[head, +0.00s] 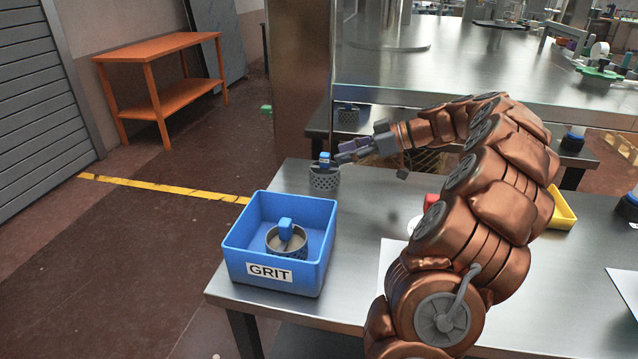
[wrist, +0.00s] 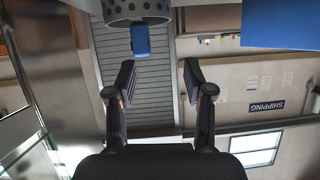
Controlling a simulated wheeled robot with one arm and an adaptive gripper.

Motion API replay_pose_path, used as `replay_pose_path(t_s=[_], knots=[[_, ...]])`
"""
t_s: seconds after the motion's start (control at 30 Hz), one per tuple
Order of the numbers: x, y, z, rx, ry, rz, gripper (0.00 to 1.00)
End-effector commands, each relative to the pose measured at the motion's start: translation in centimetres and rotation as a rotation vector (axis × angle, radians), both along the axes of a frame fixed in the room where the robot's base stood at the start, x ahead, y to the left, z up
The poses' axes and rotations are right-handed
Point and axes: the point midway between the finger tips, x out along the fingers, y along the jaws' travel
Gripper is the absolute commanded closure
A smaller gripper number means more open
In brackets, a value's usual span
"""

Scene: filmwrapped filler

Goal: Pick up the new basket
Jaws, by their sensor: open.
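A grey perforated metal basket with a blue grip block (head: 325,160) stands upright on the steel table, at its far left corner; its body (head: 324,180) is bare. My gripper (head: 342,156) is open just right of the blue block. In the wrist view, my gripper (wrist: 158,78) has its fingers apart with nothing between them; the blue block (wrist: 140,40) lies just beyond the fingertips, nearer the left finger. A second similar basket (head: 286,241) sits inside a blue bin labelled GRIT (head: 310,281). No label tells which basket is the new one.
The GRIT bin, also in the wrist view (wrist: 280,25), stands left front of the table. A red item (head: 431,201) and a yellow tray (head: 562,208) are near my arm. A metal column (head: 299,80) rises behind.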

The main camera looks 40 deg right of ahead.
Motion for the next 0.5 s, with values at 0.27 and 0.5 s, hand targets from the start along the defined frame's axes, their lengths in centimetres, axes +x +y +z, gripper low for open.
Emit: replay_pose_path(t_s=[0.27,0.5], knots=[[0.3,-2.1,-1.2,-0.026,-0.059,-0.024,0.48],[1.8,-0.7,-2.0,-0.024,-0.055,-0.023,0.48]])
